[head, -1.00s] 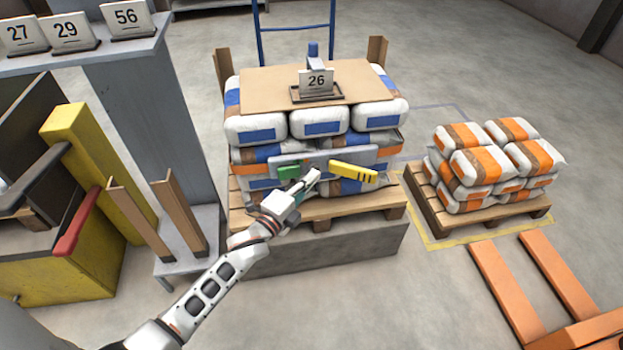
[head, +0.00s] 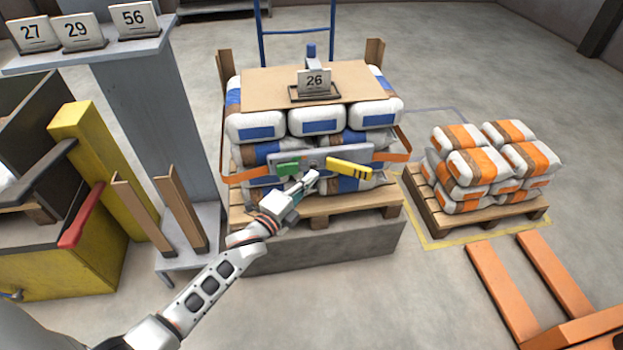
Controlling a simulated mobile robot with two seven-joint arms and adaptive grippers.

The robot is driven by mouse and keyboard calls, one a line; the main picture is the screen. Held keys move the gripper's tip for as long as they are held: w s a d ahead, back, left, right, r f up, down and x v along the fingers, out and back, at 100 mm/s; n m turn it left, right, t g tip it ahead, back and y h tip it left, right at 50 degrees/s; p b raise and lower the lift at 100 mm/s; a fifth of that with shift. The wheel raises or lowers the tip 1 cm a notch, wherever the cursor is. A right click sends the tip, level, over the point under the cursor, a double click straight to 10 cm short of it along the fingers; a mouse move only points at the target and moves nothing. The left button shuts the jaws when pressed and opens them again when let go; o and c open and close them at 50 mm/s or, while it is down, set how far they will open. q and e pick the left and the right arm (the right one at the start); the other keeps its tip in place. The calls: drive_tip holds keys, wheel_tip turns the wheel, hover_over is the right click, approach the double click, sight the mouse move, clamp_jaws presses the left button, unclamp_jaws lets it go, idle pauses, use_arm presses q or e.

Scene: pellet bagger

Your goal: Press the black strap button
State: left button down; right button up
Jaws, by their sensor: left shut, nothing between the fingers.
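A grey strapping tool (head: 325,158) sits against the front of the stacked bags. It has a green block (head: 289,169) on its left and a yellow handle with dark stripes (head: 349,168) on its right. An orange strap (head: 400,152) runs from both ends of the tool around the stack. I cannot make out the black button; my gripper covers part of the tool's lower middle. My left gripper (head: 311,178) is shut and empty, with its tips at the tool between the green block and yellow handle. I cannot tell whether they touch. My right gripper is not in view.
The bags (head: 316,121) stand on a wooden pallet (head: 330,208) with a 26 sign (head: 315,81) on top. A second pallet of orange-striped bags (head: 490,160) and orange forks (head: 510,290) are at right. Wooden posts (head: 180,213) and a yellow machine (head: 70,255) are at left.

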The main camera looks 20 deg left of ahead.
use_arm(q)
drive_tip(key=s+a+p, duration=0.1)
drive_tip(key=s, duration=0.9)
drive_tip(key=shift+s+f+p, duration=0.2)
drive_tip(key=shift+s+p, duration=0.1)
drive_tip(key=shift+p, duration=0.1)
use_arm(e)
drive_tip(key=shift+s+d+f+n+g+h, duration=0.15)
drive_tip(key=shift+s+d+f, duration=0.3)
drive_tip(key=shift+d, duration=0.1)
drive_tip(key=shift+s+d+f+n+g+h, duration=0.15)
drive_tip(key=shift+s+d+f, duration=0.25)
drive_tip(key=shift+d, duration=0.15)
use_arm(q)
drive_tip(key=shift+a, duration=0.1)
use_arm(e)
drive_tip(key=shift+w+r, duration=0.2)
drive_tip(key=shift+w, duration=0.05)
